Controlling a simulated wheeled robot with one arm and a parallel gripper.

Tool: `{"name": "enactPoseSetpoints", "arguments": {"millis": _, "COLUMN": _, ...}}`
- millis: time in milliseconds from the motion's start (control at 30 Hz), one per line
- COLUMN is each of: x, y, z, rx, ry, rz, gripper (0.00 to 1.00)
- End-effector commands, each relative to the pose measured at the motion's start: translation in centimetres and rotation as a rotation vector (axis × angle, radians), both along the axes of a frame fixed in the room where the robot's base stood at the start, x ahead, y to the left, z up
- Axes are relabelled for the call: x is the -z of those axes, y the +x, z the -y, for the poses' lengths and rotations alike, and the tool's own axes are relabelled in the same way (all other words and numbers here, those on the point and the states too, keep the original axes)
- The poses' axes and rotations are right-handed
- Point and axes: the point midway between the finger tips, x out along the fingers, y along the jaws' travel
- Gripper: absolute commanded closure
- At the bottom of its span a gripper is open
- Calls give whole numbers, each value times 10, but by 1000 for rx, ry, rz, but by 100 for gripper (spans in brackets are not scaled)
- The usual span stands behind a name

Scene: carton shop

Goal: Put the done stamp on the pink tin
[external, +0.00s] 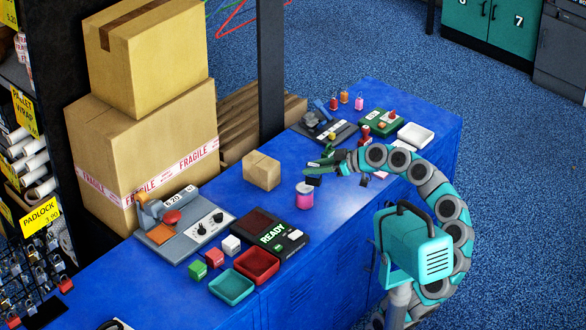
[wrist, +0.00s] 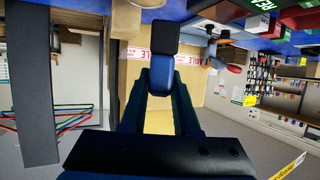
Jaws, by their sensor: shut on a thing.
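The pink tin (external: 304,199) stands upright on the blue counter, with a pale lid or top. My gripper (external: 318,169) is just behind and to the right of the tin, a little higher than its top. It is shut on a small stamp with a dark block (external: 313,181). In the wrist view, the stamp's black block (wrist: 178,36) and blue part (wrist: 161,76) show at the fingertips of my gripper (wrist: 160,90). I cannot read a mark on the stamp. The tin does not show clearly in the wrist view.
A small carton (external: 262,171) stands left of the tin. A black READY device (external: 272,236), red tray (external: 257,265) and teal tray (external: 232,287) lie nearer the front. A green stamp station (external: 380,123) and white tray (external: 415,136) are farther back. Large boxes (external: 148,145) stand left.

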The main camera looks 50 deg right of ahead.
Motion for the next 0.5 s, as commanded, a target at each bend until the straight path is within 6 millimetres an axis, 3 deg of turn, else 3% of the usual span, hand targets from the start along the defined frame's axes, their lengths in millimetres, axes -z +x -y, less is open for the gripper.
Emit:
{"name": "enactPoseSetpoints", "arguments": {"millis": 200, "x": 2, "y": 31, "z": 9, "rx": 1, "ry": 1, "rz": 1, "gripper": 100}}
{"name": "enactPoseSetpoints", "arguments": {"millis": 500, "x": 8, "y": 44, "z": 12, "rx": 0, "ry": -1, "rz": -1, "gripper": 100}}
